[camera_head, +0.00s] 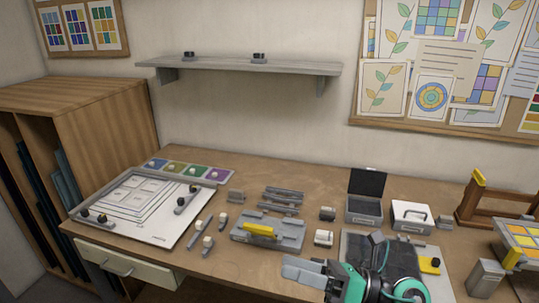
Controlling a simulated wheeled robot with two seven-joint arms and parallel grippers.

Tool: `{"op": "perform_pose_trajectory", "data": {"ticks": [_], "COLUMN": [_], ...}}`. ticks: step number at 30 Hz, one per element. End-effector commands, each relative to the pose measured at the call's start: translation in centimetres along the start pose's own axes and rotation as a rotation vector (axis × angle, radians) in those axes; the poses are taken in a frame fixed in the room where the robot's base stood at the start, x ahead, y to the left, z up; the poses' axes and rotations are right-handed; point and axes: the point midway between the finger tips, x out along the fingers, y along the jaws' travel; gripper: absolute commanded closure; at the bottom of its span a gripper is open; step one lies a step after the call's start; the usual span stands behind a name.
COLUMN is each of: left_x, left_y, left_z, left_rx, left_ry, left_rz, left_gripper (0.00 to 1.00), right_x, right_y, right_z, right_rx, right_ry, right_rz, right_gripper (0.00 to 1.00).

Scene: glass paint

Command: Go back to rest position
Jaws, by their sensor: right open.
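My right gripper (300,270) shows at the bottom of the head view, right of centre. Its grey fingers point left, and it is open with nothing seen between them. It is over the front part of the wooden table (165,262), in front of a grey holder (290,238) with a yellow bar (262,230). My teal and dark wrist covers part of a dark mat (358,248) behind it. My left gripper is not in view.
A white board (150,236) with a frame drawing lies at the left, with coloured squares (190,169) behind it. An open dark-lidded box (364,210), a white box (411,217) and a wooden rack (482,213) stand at the right. A shelf (230,66) hangs above.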

Motion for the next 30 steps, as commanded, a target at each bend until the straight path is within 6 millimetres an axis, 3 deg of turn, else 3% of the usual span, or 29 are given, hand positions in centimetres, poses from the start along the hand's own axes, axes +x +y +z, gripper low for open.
{"op": "perform_pose_trajectory", "data": {"ticks": [3,7,11,14,17,20,25,30], "left_x": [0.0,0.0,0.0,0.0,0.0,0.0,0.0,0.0], "left_y": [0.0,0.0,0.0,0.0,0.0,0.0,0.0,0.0], "left_z": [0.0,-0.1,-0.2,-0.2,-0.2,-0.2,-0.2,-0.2], "left_rx": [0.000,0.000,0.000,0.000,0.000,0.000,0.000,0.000], "left_ry": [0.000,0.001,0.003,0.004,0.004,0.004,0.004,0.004], "left_rz": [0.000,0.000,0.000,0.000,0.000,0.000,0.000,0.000], "left_gripper": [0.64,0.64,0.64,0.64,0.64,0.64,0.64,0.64], "right_x": [-1.0,-3.4,-7.0,-10.2,-13.5,-16.7,-21.3,-24.2], "right_y": [0.6,-0.5,-2.8,-5.1,-7.6,-9.8,-12.2,-11.8], "right_z": [2.8,5.5,6.7,6.2,4.5,1.5,-6.1,-14.6], "right_rx": [0.189,0.407,0.639,0.822,1.008,1.196,1.517,1.803], "right_ry": [-0.266,-0.548,-0.820,-1.021,-1.214,-1.396,-1.675,-1.885], "right_rz": [0.026,0.021,-0.014,-0.065,-0.133,-0.223,-0.428,-0.677], "right_gripper": [0.41,0.41,0.41,0.41,0.41,0.41,0.41,0.41]}}
